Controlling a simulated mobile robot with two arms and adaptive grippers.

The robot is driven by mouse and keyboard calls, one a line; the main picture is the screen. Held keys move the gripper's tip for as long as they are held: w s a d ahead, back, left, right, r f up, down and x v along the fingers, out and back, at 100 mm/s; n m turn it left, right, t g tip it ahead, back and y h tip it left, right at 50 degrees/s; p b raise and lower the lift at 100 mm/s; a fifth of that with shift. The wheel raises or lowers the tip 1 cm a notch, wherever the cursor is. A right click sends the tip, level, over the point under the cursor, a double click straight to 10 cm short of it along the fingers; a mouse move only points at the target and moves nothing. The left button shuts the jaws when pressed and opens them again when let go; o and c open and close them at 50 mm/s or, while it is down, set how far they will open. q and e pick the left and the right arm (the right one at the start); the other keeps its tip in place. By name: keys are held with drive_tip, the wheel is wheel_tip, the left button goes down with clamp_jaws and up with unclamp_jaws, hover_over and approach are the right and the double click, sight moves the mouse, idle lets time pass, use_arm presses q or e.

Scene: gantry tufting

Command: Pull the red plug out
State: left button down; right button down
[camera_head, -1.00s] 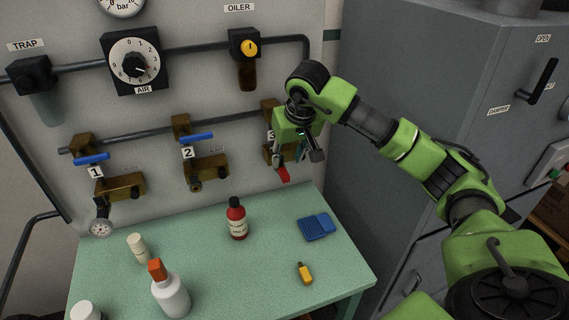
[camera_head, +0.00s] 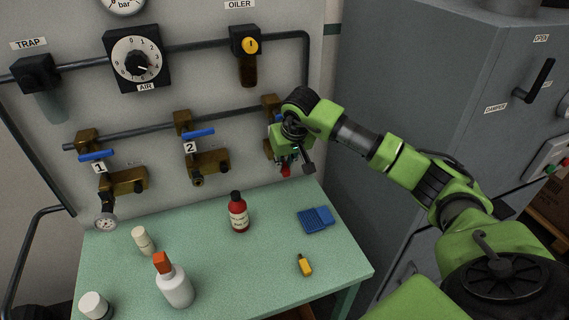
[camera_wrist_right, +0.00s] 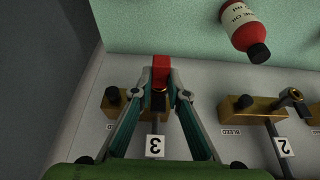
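The red plug (camera_wrist_right: 161,70) shows in the right wrist view between my right gripper's fingertips, in line with the brass valve marked 3 (camera_wrist_right: 117,101). A gold ring shows at its inner end; whether the plug is fully seated in the outlet I cannot tell. My right gripper (camera_wrist_right: 162,80) is shut on the plug, with a fingertip against each side. In the head view my right gripper (camera_head: 288,165) is at the third valve and hides most of it; only a bit of red shows there. My left gripper is not in view.
Valves 1 (camera_head: 122,180) and 2 (camera_head: 208,163) are on the panel to the left. On the green table (camera_head: 235,275) stand a red bottle (camera_head: 238,214), a white bottle (camera_head: 175,287), a blue item (camera_head: 315,220) and a yellow item (camera_head: 305,265). A grey cabinet (camera_head: 410,80) is at right.

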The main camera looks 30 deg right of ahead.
drive_tip(key=c, duration=2.7)
unclamp_jaws()
clamp_jaws()
drive_tip(key=shift+s, duration=0.1)
drive_tip(key=shift+s+a, duration=0.2)
drive_tip(key=shift+s, duration=0.6)
drive_tip(key=shift+s+a, duration=0.2)
drive_tip(key=shift+s, duration=0.6)
